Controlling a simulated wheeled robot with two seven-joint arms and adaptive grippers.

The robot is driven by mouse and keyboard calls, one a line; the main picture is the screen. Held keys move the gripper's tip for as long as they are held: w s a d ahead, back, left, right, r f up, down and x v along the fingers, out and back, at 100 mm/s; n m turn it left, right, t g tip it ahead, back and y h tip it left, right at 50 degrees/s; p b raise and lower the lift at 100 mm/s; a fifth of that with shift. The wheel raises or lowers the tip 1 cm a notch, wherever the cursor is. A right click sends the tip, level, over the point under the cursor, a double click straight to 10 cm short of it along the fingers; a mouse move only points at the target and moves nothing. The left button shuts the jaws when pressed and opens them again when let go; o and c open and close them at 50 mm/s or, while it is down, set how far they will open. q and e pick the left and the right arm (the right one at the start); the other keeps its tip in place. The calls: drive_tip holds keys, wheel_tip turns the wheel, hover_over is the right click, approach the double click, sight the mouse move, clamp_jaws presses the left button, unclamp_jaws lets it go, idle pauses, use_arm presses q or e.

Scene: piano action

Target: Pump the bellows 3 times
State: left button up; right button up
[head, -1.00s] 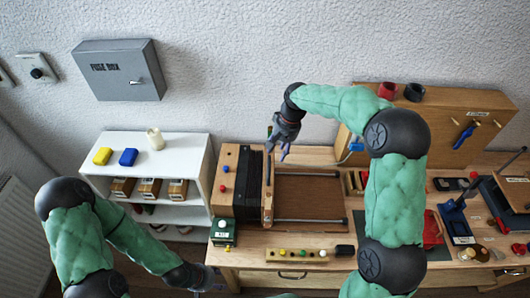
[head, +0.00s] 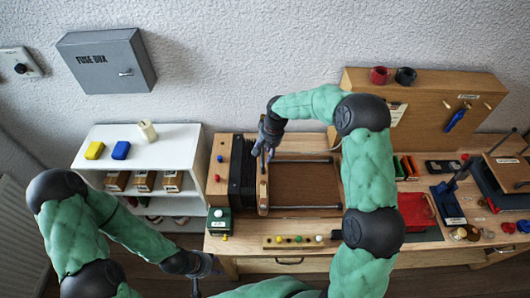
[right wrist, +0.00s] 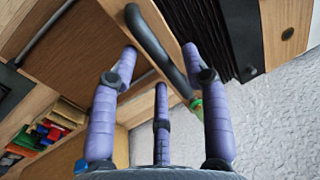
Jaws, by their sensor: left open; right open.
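The bellows has black pleats (head: 241,174) between a wooden end block (head: 217,180) on the left and a wooden moving board (head: 263,190) on the right. The pleats look mostly pressed together. A dark bar handle (head: 263,162) is on the moving board. My right gripper (head: 267,152) is at the far end of that handle. In the right wrist view, the handle (right wrist: 155,45) passes between the spread purple fingers of my right gripper (right wrist: 160,70), which are open. My left gripper (head: 202,272) is open and low at the table's front edge, away from the bellows.
Two metal rails (head: 305,207) run right of the moving board over a brown panel. A green box (head: 219,221) and a strip with coloured knobs (head: 290,241) are in front. A white shelf (head: 187,150) stands left. Red and blue items crowd the table's right side.

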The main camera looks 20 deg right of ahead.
drive_tip(key=shift+f, duration=0.1)
clamp_jaws()
drive_tip(key=s+d+b, duration=0.1)
drive_tip(key=s+d, duration=0.2)
drive_tip(key=d, duration=0.8)
drive_tip(key=s+d, duration=0.3)
drive_tip(key=d, duration=0.9)
drive_tip(key=shift+s+d+b, duration=0.15)
drive_tip(key=shift+s+b, duration=0.15)
drive_tip(key=shift+b, duration=0.1)
unclamp_jaws()
wheel_tip(320, 180, up, 12)
drive_tip(key=d, duration=0.2)
drive_tip(key=shift+s, duration=0.3)
